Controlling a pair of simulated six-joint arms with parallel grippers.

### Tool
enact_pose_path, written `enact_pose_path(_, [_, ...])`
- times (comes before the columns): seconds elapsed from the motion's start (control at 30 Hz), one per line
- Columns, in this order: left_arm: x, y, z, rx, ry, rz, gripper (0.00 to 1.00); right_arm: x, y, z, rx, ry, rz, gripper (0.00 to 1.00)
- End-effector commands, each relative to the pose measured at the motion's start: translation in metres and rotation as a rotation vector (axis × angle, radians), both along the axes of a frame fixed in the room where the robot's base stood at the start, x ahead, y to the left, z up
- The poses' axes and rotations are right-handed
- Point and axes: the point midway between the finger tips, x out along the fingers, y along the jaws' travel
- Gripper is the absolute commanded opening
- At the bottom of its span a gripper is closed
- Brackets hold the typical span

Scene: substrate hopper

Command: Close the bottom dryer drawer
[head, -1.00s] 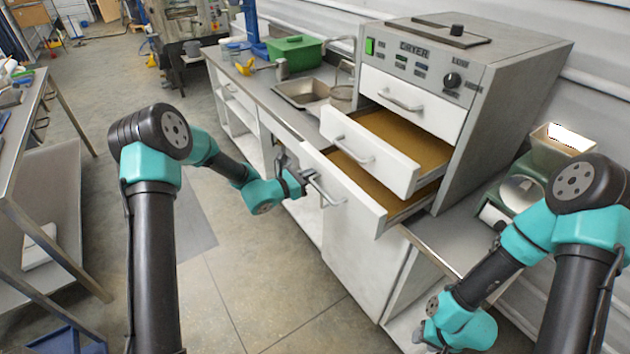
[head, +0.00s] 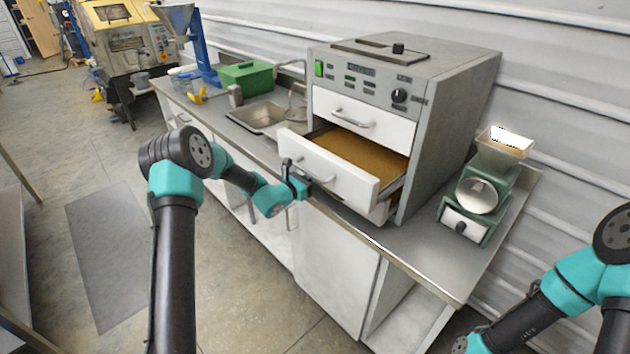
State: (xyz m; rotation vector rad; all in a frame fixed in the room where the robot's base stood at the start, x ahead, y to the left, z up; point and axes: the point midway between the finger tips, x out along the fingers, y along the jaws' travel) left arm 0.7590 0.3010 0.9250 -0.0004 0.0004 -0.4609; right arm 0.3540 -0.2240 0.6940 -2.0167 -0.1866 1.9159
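The grey dryer (head: 440,110) stands on the counter with its top drawer (head: 362,123) shut. The middle drawer (head: 328,168) is pulled out and shows a brown bed of material inside. The bottom drawer (head: 383,211) is mostly hidden below it; only the right end of its white front shows, much nearer the dryer body than the middle drawer's front. My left gripper (head: 297,184) is at the left end of the drawer fronts, low beside the middle drawer. Its fingers are too small and dark to read, and contact is unclear. My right wrist is at the bottom edge, its fingers out of view.
A green hopper device (head: 478,190) stands on the counter right of the dryer. The counter's front right (head: 430,252) is clear.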

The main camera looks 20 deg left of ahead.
Motion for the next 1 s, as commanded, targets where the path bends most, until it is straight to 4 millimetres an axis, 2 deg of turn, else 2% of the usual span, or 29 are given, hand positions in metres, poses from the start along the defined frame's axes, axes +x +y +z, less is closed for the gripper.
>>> enact_pose_path(0.27, [-0.001,0.000,0.000,0.000,0.000,-0.001,0.00,0.000,0.000,0.000,0.000,0.000,0.000,0.43])
enact_pose_path(0.47, [-0.012,0.002,0.000,0.000,0.000,-0.007,0.00,0.000,0.000,0.000,0.000,0.000,0.000,0.43])
enact_pose_path(0.63, [-0.033,0.006,0.000,-0.001,0.000,-0.018,0.00,0.000,0.000,0.000,0.000,0.000,0.000,0.43])
enact_pose_path(1.0, [-0.095,0.039,0.000,0.000,0.001,-0.016,0.00,0.000,0.000,0.000,0.000,0.000,0.000,0.43])
